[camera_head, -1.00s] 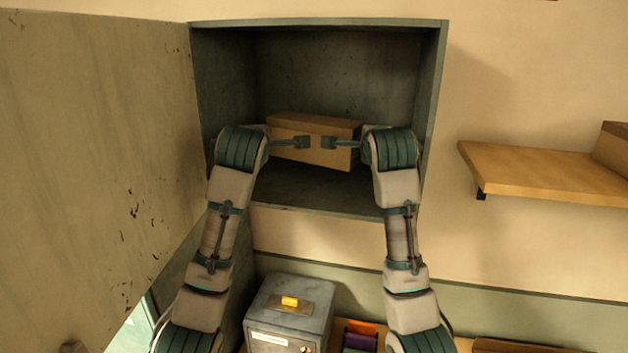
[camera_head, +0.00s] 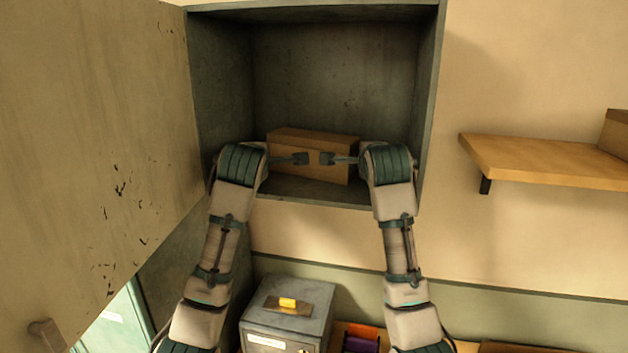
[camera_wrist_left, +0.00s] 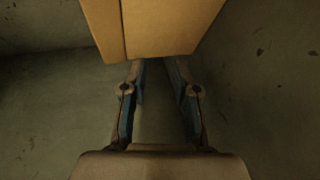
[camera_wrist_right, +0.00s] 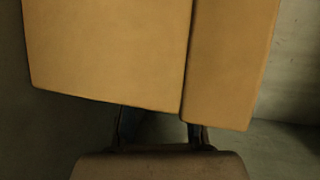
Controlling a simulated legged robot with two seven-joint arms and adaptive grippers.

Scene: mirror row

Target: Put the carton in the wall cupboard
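The tan carton (camera_head: 330,171) is inside the grey-green wall cupboard (camera_head: 340,60), low down and slightly turned. Whether its whole base touches the cupboard floor is unclear. In the head view my left gripper (camera_head: 302,158) and right gripper (camera_head: 328,158) point toward each other across its front face, a small gap between them. In the left wrist view the carton (camera_wrist_left: 165,28) is ahead of my left fingers (camera_wrist_left: 158,70), which stand apart with nothing between them. In the right wrist view the carton (camera_wrist_right: 115,55) hides my right fingertips; the visible finger bases (camera_wrist_right: 158,128) stand apart.
The cupboard door (camera_head: 80,150) stands wide open at the left. A wooden shelf (camera_head: 540,160) is on the wall at the right. A grey metal box (camera_head: 285,315) stands below the cupboard. The cupboard's upper space is empty.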

